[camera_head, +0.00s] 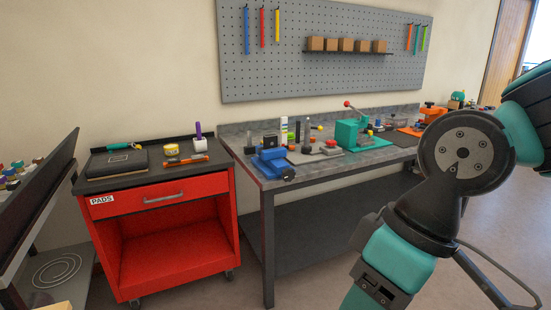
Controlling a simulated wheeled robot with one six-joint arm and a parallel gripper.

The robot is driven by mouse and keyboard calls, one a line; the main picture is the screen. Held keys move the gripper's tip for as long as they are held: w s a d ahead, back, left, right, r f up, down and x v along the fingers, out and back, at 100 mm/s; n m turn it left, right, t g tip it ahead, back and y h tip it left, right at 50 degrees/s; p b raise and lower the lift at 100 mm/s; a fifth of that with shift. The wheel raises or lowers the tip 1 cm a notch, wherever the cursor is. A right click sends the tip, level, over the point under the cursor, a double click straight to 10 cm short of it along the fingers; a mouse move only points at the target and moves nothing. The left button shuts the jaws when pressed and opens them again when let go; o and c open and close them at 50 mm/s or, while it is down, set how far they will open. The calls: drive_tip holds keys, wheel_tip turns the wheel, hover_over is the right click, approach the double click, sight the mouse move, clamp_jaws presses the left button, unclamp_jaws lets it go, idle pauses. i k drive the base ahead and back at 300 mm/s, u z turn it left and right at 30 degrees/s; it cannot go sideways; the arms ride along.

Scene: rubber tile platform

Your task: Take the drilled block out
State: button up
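I cannot pick out the drilled block with certainty; things on the bench are small in this view. A blue vise-like device (273,164) sits at the near left corner of the grey workbench (310,172), with a dark block-shaped part (270,141) at its back. A green machine (347,133) with a red-knobbed lever stands farther right on the bench. Whether either holds a block is not clear. My arm fills the right side of the view, in front of the bench's right part. My gripper is out of view.
A red cart (165,205) stands left of the bench, with a black case (117,162) and small items on top. Several small parts crowd the bench top. A dark rack (38,200) is at far left. Floor (205,292) is clear in front.

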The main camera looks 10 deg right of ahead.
sight(270, 140)
drive_tip(key=u, duration=0.7)
drive_tip(key=k, duration=0.1)
drive_tip(key=z, duration=1.55)
drive_tip(key=i, duration=1.55)
drive_tip(key=u, duration=1)
drive_tip(key=i, duration=0.45)
drive_tip(key=u, duration=0.35)
